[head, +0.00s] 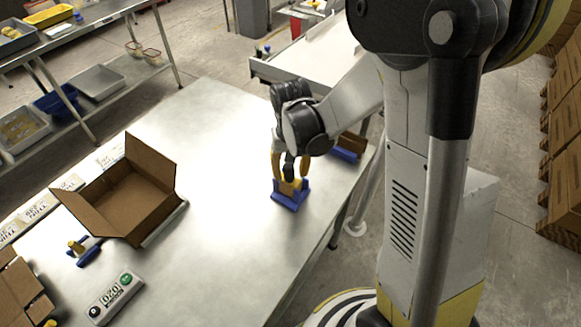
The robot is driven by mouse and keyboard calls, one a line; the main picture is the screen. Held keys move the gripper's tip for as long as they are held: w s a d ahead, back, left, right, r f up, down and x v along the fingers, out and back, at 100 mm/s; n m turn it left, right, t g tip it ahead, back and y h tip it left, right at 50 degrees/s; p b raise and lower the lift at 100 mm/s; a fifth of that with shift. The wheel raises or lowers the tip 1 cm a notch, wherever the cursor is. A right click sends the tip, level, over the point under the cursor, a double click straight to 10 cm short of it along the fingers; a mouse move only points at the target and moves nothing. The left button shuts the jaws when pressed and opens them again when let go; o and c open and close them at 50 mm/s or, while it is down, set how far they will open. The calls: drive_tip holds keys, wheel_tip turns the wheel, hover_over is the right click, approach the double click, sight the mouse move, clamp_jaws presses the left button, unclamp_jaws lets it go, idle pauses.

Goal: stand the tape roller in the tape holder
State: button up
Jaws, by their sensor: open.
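A blue holder (289,196) stands on the metal table near its right edge. A yellow piece (291,184), which looks like part of the tape roller, sits upright in or just over the holder. My gripper (290,170) points down directly above the holder, with its fingers open around the upper part of this piece. I cannot tell whether the fingers touch it. The upper part of the piece is largely hidden by the gripper and wrist.
An open cardboard box (128,200) stands on the table's left. A blue-and-yellow item (88,251) and a control box with buttons (116,298) lie nearby. A blue bin (345,153) is behind my wrist. The table's middle is clear.

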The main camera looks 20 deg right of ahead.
drive_tip(key=r, duration=1.2)
drive_tip(key=shift+s, duration=0.2)
drive_tip(key=s+r+n+t, duration=0.1)
drive_tip(key=s+r+t, duration=0.1)
drive_tip(key=s, duration=0.4)
drive_tip(key=s+r+n+t+b, duration=0.1)
drive_tip(key=s+r+t, duration=0.1)
drive_tip(key=s+t, duration=0.2)
drive_tip(key=shift+s+r+t, duration=0.4)
drive_tip(key=shift+s, duration=0.85)
